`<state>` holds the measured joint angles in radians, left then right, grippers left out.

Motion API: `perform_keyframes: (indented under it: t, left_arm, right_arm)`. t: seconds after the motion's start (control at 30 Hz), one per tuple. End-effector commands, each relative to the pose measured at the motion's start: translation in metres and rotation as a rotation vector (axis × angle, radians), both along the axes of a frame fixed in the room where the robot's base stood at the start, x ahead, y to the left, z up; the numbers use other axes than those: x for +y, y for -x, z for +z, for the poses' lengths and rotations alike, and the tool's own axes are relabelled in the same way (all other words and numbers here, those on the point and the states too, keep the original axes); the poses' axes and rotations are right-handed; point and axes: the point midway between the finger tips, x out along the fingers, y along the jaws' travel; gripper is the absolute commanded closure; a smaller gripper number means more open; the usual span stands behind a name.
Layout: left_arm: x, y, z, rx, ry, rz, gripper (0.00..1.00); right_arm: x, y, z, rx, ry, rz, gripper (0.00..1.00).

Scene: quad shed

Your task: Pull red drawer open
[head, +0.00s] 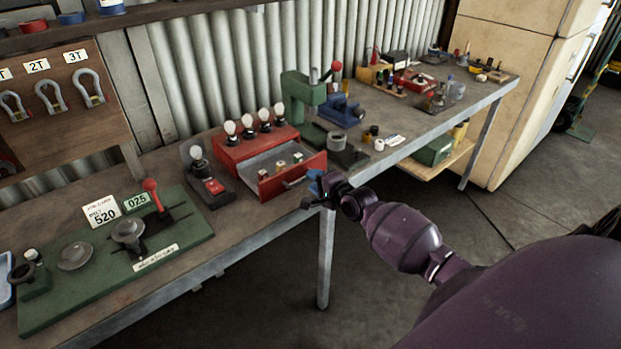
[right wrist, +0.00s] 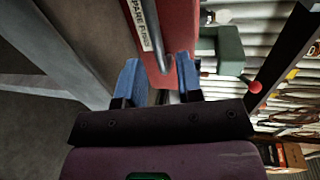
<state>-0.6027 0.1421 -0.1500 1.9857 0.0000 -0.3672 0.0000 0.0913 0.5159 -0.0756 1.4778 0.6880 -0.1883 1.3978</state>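The red drawer (head: 293,182) sits in a red box (head: 246,146) on the workbench. It is pulled out, with its grey inside and several small items showing. A metal handle (head: 294,182) is on its front. My right gripper (head: 318,184) is at the right end of the drawer front, close to the handle. In the right wrist view its blue fingers (right wrist: 158,62) are spread apart, with the metal handle (right wrist: 163,96) in the gap and the red drawer front (right wrist: 178,35) beyond. I see no finger pressing on the handle. My left gripper is not in view.
Several bulbs stand on the red box. A dark stand with a bulb (head: 205,180) is to its left, and a green base plate (head: 110,255) with a red lever is farther left. A green press (head: 303,97) stands behind right. The floor before the bench is clear.

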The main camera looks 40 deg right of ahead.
Motion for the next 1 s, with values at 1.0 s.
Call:
perform_keyframes:
  t: [1.0]
  left_arm:
    - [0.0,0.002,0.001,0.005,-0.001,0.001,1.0]
  right_arm:
    - [-0.006,0.079,0.016,0.004,-0.002,0.0,0.67]
